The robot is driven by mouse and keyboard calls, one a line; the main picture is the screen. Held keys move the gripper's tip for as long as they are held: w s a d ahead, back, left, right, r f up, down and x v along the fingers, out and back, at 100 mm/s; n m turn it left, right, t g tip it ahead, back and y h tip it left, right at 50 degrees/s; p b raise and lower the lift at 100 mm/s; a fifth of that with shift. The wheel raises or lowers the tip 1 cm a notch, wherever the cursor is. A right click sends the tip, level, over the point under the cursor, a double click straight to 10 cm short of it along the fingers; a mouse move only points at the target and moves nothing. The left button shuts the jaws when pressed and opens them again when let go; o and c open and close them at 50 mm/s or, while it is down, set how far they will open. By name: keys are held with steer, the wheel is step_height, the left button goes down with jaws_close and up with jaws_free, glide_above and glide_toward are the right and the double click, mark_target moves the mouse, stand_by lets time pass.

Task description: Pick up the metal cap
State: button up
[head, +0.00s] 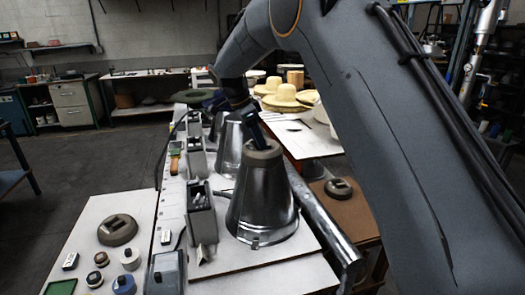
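A thick round grey metal cap (260,152) sits on top of the nearest shiny metal cone (262,205). Two similar round caps with a slot in the top lie apart: one on the white board at left (117,230), one on the brown surface at right (338,187). I cannot tell which one the task means. My gripper (256,138) points down at the cap on the cone, its dark finger at or just over the cap's top. My arm reaches over from the right. The fingertips are too small and partly hidden to tell whether they grip it.
More metal cones (230,145) stand in a row behind, beside several grey boxes (201,210). Small knobs (130,258) and a green square (61,287) lie at front left. Straw hats (284,97) lie on a table behind. The floor at left is clear.

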jaws_close()
steer(key=shift+r, duration=0.15)
stand_by(1.2)
